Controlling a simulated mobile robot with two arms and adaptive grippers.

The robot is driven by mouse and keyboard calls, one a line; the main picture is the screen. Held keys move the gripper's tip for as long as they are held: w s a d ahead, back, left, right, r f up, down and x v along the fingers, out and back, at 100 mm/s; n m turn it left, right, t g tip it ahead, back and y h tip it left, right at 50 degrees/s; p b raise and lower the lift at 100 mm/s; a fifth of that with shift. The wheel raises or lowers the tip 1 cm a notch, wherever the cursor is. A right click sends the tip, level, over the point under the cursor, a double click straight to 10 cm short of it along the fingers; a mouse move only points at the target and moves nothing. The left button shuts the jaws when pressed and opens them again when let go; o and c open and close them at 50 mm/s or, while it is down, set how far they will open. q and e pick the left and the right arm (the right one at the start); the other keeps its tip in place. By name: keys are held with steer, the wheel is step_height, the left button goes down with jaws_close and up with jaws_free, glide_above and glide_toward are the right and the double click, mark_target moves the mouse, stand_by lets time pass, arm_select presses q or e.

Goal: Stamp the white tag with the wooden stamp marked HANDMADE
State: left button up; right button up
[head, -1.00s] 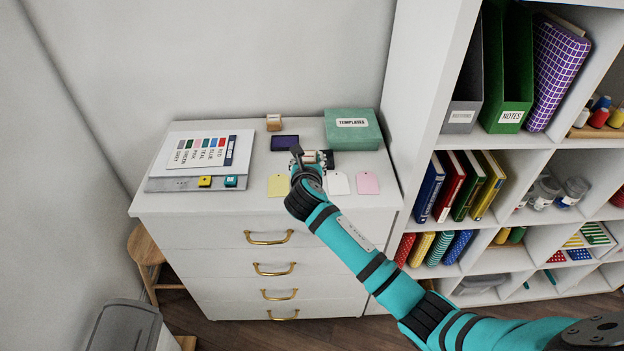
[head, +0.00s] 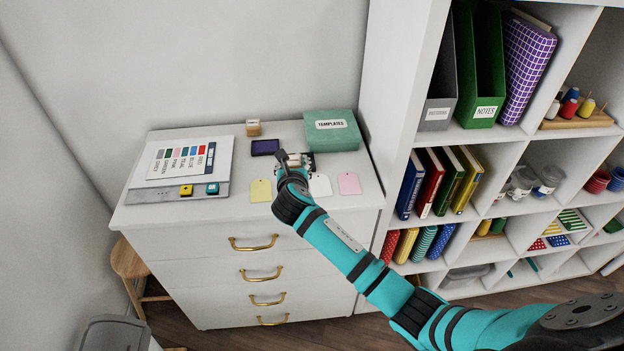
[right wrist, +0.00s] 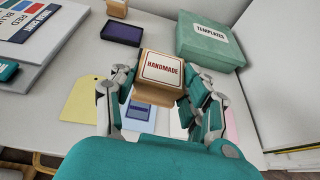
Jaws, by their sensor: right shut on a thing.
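The wooden stamp marked HANDMADE (right wrist: 162,72) is in my right gripper (head: 293,164), label up, in the right wrist view. The fingers of the right gripper (right wrist: 160,92) are shut on its two sides. The white tag (head: 320,185) lies flat on the cabinet top, just right of the gripper in the head view. In the right wrist view the white tag (right wrist: 178,125) is partly hidden by the stamp and fingers. The stamp's underside is hidden, and I cannot tell its height above the top. My left gripper is not in view.
A yellow tag (head: 260,190) and a pink tag (head: 349,183) flank the white one. A pale blue card (right wrist: 138,116) lies below the stamp. A purple ink pad (head: 265,147), another stamp (head: 253,129) and the TEMPLATES box (head: 332,131) stand behind. A shelf (head: 392,110) rises on the right.

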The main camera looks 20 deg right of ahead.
steer(key=p, duration=0.3)
glide_above(321, 192)
steer(key=shift+f+m+h, duration=0.2)
steer(key=shift+m+h, duration=0.1)
steer(key=shift+d+f+b, duration=0.1)
steer(key=shift+d+b, duration=0.05)
steer(key=shift+b, duration=0.2)
steer(key=shift+w+a+f+b, duration=0.15)
steer(key=shift+a+f+b, duration=0.05)
steer(key=shift+f+b, duration=0.35)
steer(key=shift+d+f+b, duration=0.1)
steer(key=shift+f+b, duration=0.5)
steer(key=shift+b, duration=0.2)
arm_select(q)
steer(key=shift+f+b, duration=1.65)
steer(key=shift+b, duration=0.15)
arm_select(e)
steer(key=shift+f, duration=1.55)
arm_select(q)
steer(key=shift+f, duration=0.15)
arm_select(e)
steer(key=shift+f, duration=0.4)
steer(key=shift+r, duration=0.1)
